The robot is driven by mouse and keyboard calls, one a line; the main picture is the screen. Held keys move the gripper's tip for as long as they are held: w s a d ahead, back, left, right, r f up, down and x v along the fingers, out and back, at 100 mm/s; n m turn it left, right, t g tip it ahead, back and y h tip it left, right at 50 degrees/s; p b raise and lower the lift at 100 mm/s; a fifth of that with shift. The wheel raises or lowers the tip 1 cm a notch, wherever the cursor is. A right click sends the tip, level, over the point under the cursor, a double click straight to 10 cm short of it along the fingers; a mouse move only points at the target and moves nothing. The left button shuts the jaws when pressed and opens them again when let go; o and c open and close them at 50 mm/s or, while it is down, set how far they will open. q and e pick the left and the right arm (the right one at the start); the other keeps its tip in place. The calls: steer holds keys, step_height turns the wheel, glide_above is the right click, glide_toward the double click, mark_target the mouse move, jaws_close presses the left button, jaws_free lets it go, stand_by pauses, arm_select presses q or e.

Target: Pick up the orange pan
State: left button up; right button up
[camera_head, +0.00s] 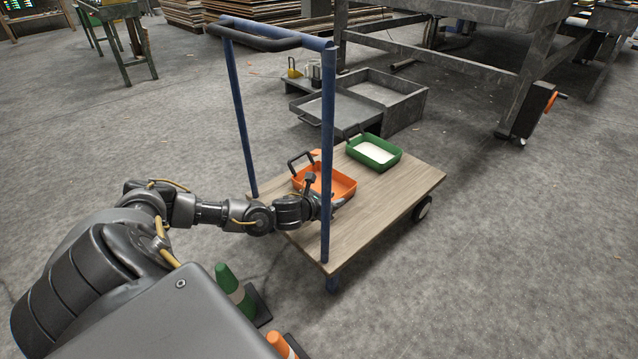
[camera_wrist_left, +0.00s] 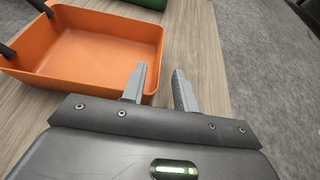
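The orange pan (camera_head: 340,187) sits on the wooden deck of a cart (camera_head: 395,207), with its dark handle toward the back left. In the left wrist view the orange pan (camera_wrist_left: 75,55) fills the upper left. My left gripper (camera_head: 338,203) is low at the pan's near right side. In the left wrist view my left gripper (camera_wrist_left: 159,85) is open; one finger overlaps the pan's inside and the other is outside its right wall. The wall lies between the fingers in the picture, with visible gaps. I cannot tell whether either finger touches it. My right gripper is not in view.
A green pan (camera_head: 374,152) with white contents stands behind the orange one. The cart's blue upright (camera_head: 327,120) rises in front of my left wrist. Grey bins (camera_head: 385,100) stand on the floor beyond. A green cone (camera_head: 232,288) stands near my base. Floor at right is clear.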

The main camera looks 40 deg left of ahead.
mark_target(343, 196)
arm_select(q)
steer(key=b+x, duration=0.3)
steer(key=x, duration=0.2)
steer(key=shift+a+b, duration=0.1)
steer(key=shift+b, duration=0.25)
steer(key=shift+w, duration=0.1)
jaws_close()
steer(key=shift+r, duration=0.1)
